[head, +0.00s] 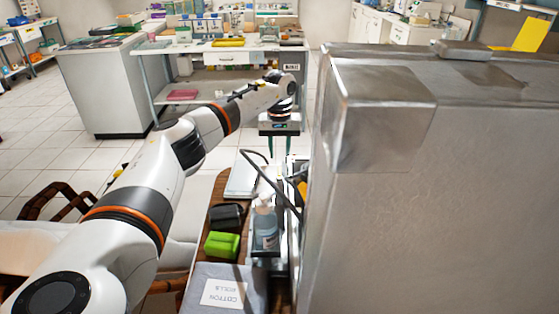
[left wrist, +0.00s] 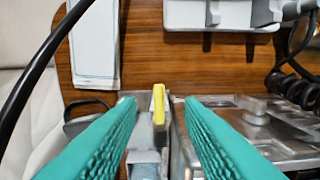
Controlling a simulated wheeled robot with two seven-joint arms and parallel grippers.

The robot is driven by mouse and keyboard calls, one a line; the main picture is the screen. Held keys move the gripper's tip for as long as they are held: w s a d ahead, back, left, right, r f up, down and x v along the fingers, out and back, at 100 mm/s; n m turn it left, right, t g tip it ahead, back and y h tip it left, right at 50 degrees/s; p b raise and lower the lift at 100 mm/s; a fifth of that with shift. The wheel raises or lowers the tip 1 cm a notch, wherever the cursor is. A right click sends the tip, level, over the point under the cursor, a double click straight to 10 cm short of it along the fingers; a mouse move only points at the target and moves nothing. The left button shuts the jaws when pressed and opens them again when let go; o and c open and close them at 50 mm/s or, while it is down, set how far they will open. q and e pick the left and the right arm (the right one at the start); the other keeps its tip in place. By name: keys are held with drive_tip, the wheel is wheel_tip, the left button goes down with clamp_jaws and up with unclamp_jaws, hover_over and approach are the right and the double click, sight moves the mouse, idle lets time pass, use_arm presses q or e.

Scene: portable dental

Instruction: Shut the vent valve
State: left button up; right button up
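A small yellow lever (left wrist: 158,104), which looks like the vent valve's handle, stands upright on a grey metal fitting (left wrist: 146,150) in the left wrist view. My left gripper (left wrist: 160,112) has its two teal fingers spread, one on each side of the lever in the picture. Gaps show on both sides, and the fingers hold nothing. I cannot tell how far the lever lies beyond the fingertips. In the head view the left gripper (head: 281,147) points down beyond the wooden top; the lever cannot be made out there. My right gripper is not in view.
A large grey metal box (head: 430,200) fills the right of the head view. On the wooden top stand a clear bottle (head: 266,228), a green block (head: 222,245), a black item (head: 226,216) and a cotton rolls box (head: 225,287). A black cable (left wrist: 30,75) crosses the wrist view's left.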

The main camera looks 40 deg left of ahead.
sight(280, 168)
use_arm(q)
wheel_tip(280, 168, up, 7)
drive_tip(key=shift+r, duration=0.2)
idle(0.5)
